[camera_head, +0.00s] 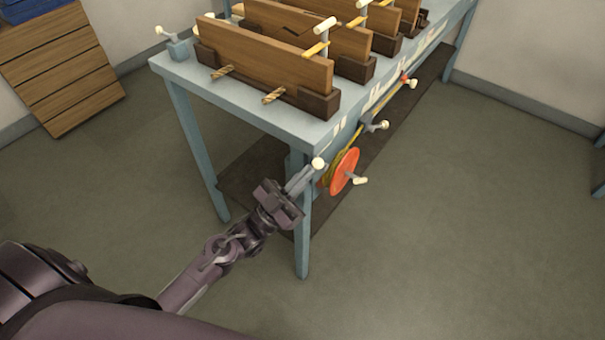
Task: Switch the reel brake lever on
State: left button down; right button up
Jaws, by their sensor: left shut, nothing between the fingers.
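The orange reel (344,171) with yellow rope is mounted on the side of the blue table, near its front corner. A pale crank handle sticks out from the reel. A grey lever with a cream knob (318,163), seemingly the reel brake lever, stands just left of the reel and slants up to the right. My left gripper (285,201) is shut and empty, just below and left of this lever. Whether the gripper touches the lever cannot be told, and the lever's lower end is partly hidden. My right gripper is not in view.
The blue table (262,118) carries several wooden boards in dark holders (268,56). A small grey fitting with a cream knob (175,45) stands at its left corner. A table leg (302,245) is close to my left gripper. The floor at right is clear.

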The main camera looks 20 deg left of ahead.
pick_arm(q)
jog(key=shift+w+r, duration=0.15)
jog(key=shift+r, duration=0.1)
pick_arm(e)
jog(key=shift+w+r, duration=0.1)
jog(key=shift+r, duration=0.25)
